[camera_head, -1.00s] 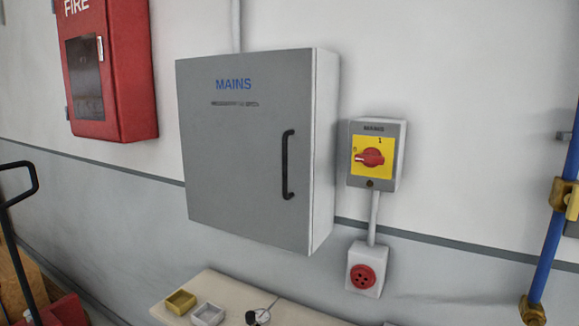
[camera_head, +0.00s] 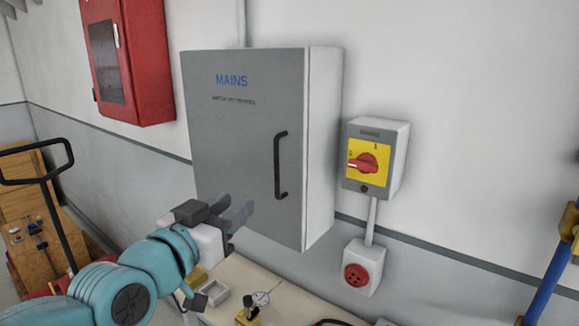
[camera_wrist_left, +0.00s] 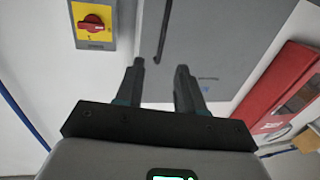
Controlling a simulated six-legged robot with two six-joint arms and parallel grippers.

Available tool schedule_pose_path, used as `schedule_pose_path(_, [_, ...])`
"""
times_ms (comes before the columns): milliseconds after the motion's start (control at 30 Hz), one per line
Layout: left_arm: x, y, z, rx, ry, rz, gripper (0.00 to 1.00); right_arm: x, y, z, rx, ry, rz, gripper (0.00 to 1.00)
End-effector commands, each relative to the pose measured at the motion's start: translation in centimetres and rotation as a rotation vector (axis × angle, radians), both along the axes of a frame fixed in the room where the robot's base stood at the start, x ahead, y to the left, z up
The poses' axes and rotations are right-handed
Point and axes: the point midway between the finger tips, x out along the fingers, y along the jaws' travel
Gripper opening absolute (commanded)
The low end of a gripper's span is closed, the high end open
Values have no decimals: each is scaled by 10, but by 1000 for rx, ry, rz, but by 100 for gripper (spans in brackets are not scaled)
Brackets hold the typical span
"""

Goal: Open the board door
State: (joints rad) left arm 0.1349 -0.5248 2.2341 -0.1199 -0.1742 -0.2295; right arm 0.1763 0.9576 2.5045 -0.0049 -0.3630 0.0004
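The grey board marked MAINS (camera_head: 228,150) hangs on the wall with its door shut. Its black bar handle (camera_head: 281,165) is upright on the door's right side. My left gripper (camera_head: 242,212) is in front of the lower part of the door, left of and below the handle, not touching the handle. In the left wrist view, its two fingers (camera_wrist_left: 158,82) are apart with nothing between them. The handle (camera_wrist_left: 162,32) shows just beyond the fingertips there, and part of the door (camera_wrist_left: 212,40) shows. My right gripper is not in view.
A yellow switch box with a red knob (camera_head: 368,163) and a red socket below it (camera_head: 357,275) are right of the board. A red fire cabinet (camera_head: 128,60) is at upper left. A bench with small trays (camera_head: 210,297) stands below. A blue pipe (camera_head: 550,275) is at far right.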

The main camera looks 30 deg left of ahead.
Motion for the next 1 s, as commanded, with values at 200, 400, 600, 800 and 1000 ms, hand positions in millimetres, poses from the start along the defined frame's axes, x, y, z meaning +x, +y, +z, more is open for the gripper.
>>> schedule_pose_path(200, [19,6,5,1,-3,3,38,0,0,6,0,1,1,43])
schedule_pose_path(400, [68,9,7,1,-2,1,38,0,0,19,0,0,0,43])
schedule_pose_path(600, [116,12,8,1,-3,0,38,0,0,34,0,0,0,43])
schedule_pose_path(800, [150,14,6,1,-4,-2,38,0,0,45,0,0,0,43])
schedule_pose_path(1000, [161,16,5,2,-6,-1,38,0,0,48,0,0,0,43])
